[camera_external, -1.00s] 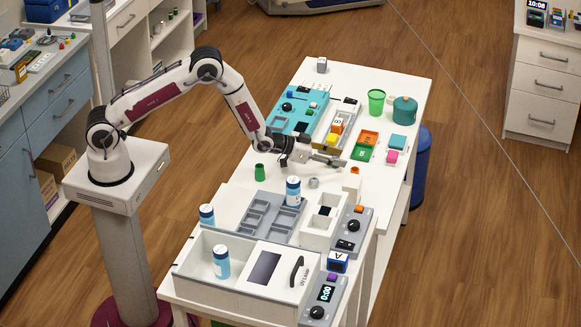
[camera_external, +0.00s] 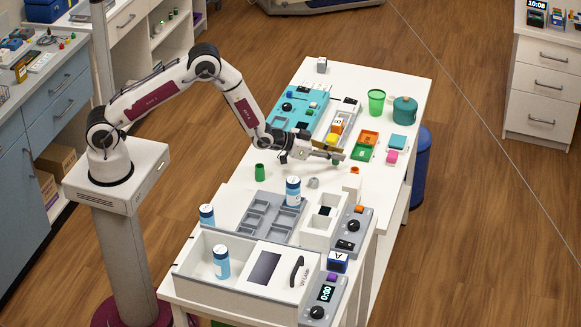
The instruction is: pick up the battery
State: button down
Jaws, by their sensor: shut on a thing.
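My gripper (camera_external: 335,154) is over the middle of the white table, level and pointing right.
A grey rack (camera_external: 268,215) with a blue-white bottle (camera_external: 293,191) stands in front.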

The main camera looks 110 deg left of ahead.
jog(key=shift+r, duration=4.35)
jog(key=shift+d, duration=0.1)
